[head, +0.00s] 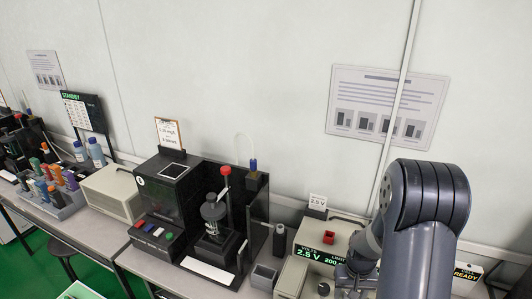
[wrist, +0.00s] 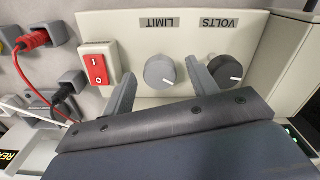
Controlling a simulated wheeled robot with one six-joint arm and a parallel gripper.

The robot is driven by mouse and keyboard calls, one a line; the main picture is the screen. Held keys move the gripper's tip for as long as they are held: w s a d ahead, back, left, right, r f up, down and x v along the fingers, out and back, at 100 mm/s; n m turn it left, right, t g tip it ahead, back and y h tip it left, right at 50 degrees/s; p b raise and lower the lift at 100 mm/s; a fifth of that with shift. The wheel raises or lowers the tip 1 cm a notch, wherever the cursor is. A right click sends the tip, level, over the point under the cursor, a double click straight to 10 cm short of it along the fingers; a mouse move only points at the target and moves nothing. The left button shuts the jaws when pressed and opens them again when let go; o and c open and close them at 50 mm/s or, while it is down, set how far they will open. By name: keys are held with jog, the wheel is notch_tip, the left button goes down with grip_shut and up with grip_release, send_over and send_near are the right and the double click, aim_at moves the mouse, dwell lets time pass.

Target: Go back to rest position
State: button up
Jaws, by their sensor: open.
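My gripper (wrist: 163,82) is open in the wrist view, with its two grey fingers apart and nothing visibly held. The fingers point towards a cream power supply panel (wrist: 200,40). The LIMIT knob (wrist: 159,72) shows between the fingers; the VOLTS knob (wrist: 225,70) is just right of the right finger. I cannot tell whether a finger touches either knob. In the head view my gripper (head: 349,277) is low at the right, partly hidden by my arm, in front of the power supply (head: 325,232). Its display reads 2.5 V.
A red rocker switch (wrist: 98,69), a red plug (wrist: 35,40) and a black plug (wrist: 66,88) are left of the knobs. A black tester (head: 170,190) and a grey open box (head: 264,276) stand left of the power supply. The wall above is clear of equipment.

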jog(key=n+p, duration=0.5)
jog(key=n, duration=0.1)
jog(key=shift+r, duration=0.15)
jog(key=shift+n, duration=0.3)
jog(key=shift+r, duration=0.65)
